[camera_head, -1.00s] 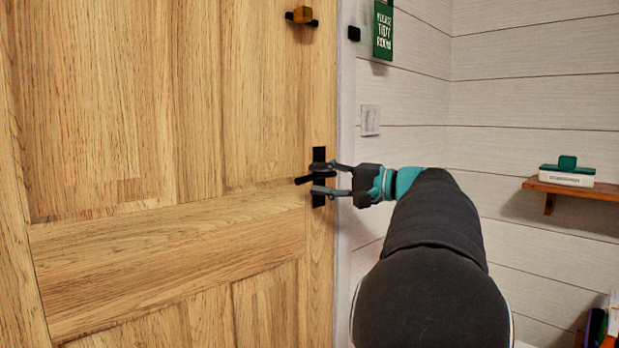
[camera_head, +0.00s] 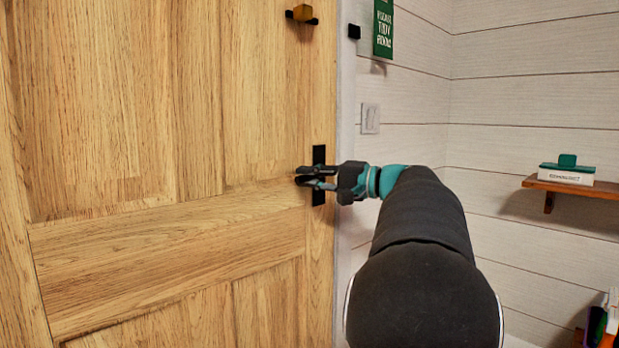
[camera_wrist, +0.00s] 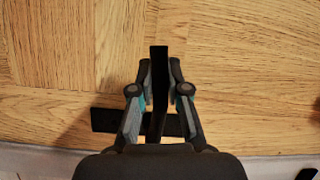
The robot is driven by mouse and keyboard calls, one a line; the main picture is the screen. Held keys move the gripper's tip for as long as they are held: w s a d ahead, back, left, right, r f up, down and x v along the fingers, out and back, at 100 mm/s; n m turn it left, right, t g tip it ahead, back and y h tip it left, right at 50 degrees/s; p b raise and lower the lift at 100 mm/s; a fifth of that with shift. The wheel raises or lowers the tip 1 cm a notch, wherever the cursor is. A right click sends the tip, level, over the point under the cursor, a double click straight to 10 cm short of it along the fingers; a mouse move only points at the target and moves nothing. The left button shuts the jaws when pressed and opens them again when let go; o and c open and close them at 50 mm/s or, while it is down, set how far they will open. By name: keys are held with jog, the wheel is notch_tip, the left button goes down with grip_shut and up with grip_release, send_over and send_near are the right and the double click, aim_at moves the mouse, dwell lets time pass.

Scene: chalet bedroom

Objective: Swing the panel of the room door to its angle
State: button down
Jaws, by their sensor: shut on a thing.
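The room door's wooden panel (camera_head: 165,235) fills the left of the head view and stands next to the white frame, apparently shut. Its black lever handle (camera_wrist: 159,75) lies between the fingers of my gripper (camera_wrist: 160,70) in the wrist view. The black backplate (camera_head: 319,155) shows behind the fingers in the head view. My gripper (camera_head: 303,177) is at the handle and shut on it; the fingers cover most of the lever in the head view.
A green sign (camera_head: 383,28) and light switch (camera_head: 370,118) are on the white wall. A small wooden shelf (camera_head: 575,189) juts out at right.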

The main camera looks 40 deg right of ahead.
aim_at(312, 196)
jog(key=shift+f, duration=0.15)
jog(key=shift+f+n+b, duration=0.6)
jog(key=shift+f+b, duration=0.05)
jog(key=shift+b, duration=0.5)
jog(key=shift+d+f+n+g+h+b, duration=0.35)
jog(key=shift+f+n+b, duration=0.25)
jog(key=shift+n+b, duration=0.35)
jog(key=shift+d+f+n+g+h+b, duration=0.25)
jog(key=shift+f+n+h+b, duration=0.15)
jog(key=shift+f+n+b, duration=0.5)
jog(key=shift+d+f+n+g+h+b, duration=0.3)
jog(key=shift+n+b, duration=0.35)
jog(key=shift+b, duration=0.5)
jog(key=shift+a, duration=0.1)
